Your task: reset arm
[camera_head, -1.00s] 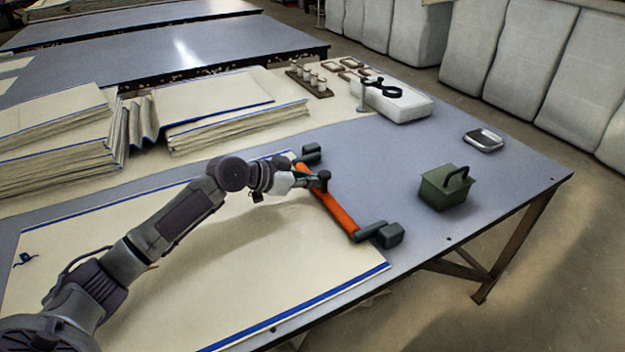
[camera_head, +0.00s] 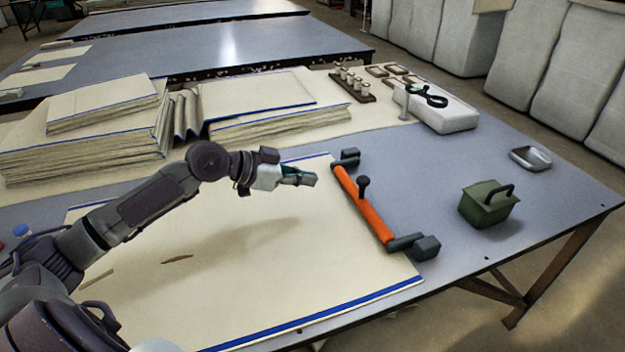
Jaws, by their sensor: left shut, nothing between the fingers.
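My left arm reaches in from the left over a cream cloth with blue edges (camera_head: 330,285), which lies flat on the table. My left gripper (camera_head: 308,179) is shut and empty above the cloth. It is to the left of an orange bar (camera_head: 362,207) with dark ends and a small upright knob, and is apart from it. The bar lies across the right part of the cloth. My right gripper is not in view.
Stacks of folded cloth (camera_head: 85,135) stand behind my arm. A green box with a handle (camera_head: 488,204), a small metal tray (camera_head: 530,158) and a white block (camera_head: 440,110) with a black tool are at the right. The blue-grey tabletop (camera_head: 450,170) between them is bare.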

